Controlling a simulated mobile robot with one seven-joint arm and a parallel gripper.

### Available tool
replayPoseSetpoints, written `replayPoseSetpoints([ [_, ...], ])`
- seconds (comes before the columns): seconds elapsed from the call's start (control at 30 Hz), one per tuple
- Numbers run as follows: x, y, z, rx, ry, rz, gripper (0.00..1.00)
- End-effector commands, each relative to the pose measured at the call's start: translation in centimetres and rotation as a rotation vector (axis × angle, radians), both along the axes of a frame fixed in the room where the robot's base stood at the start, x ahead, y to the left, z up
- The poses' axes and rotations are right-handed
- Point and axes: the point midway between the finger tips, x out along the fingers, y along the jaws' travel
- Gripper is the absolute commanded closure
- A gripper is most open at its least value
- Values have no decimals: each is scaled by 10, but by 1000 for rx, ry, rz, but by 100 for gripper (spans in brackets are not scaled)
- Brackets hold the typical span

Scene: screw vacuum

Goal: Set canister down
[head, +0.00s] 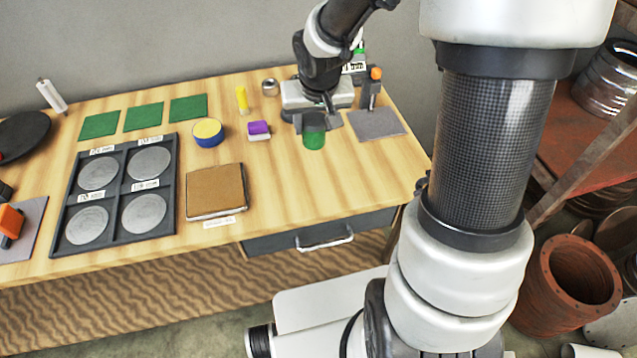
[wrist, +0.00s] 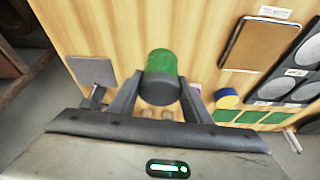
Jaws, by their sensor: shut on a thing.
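The canister (head: 314,139) is a small cylinder with a green body and a dark end. In the head view it is at the back right of the wooden table, under my gripper (head: 314,122). In the wrist view the canister (wrist: 161,64) sits between the two dark fingers of my gripper (wrist: 160,85), which are shut on it. Its green part points away from the wrist. Whether its base touches the table or hangs just above it, I cannot tell.
A grey mat (head: 376,124) lies right of the canister. A purple block (head: 259,129), a blue-and-yellow round tin (head: 208,132) and a yellow bottle (head: 242,100) stand to its left. A brown pad (head: 214,190) and a dark tray (head: 113,207) lie farther left. The table's front right is bare.

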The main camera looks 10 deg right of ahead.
Motion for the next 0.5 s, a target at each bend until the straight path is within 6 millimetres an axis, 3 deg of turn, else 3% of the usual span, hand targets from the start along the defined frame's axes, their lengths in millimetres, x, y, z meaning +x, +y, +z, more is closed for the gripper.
replayPoseSetpoints([
  [0.03,9,1,-28,0,-1,-13,80],
  [0.2,27,0,-50,-2,-7,-58,80],
  [0.5,31,-1,-99,-4,-4,-72,80],
])
